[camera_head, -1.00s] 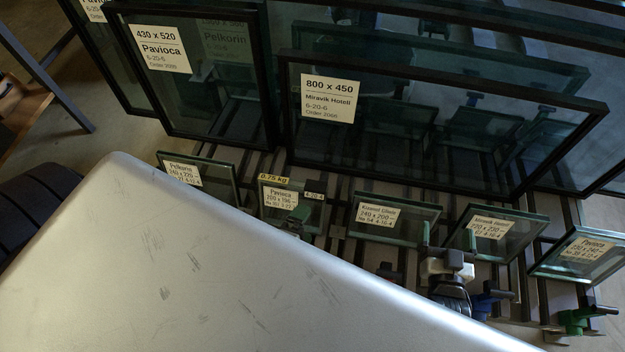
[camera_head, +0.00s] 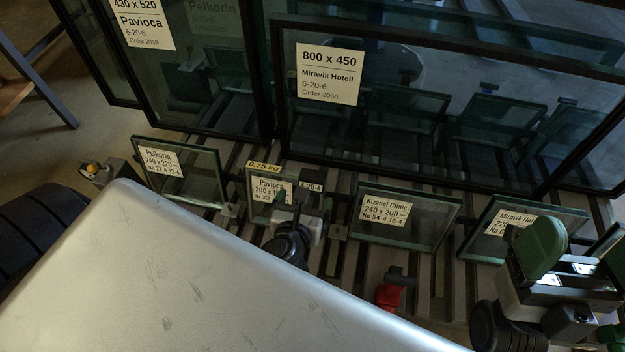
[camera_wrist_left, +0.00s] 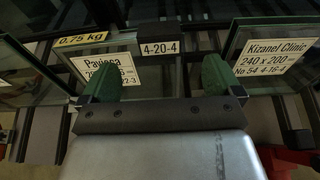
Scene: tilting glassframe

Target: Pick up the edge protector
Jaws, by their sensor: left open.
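My left gripper (camera_head: 297,212) is at the small Pavioca pane (camera_head: 262,188) in the head view. In the left wrist view its two green fingertips (camera_wrist_left: 160,77) stand apart, with no object seen held between them, in front of the Pavioca pane and its 4-20-4 label (camera_wrist_left: 160,48). My right gripper (camera_head: 545,262) is at the right, in front of the small Miravik pane (camera_head: 497,215). One green pad shows; its other finger is not clear.
The small Kizanel Clinic pane (camera_head: 435,230) stands between my grippers, the Pelkorin pane (camera_head: 205,178) to the left. Large framed panes, such as the 800 x 450 one (camera_head: 420,85), stand behind. A red clamp-like part (camera_head: 390,292) sits low in the middle.

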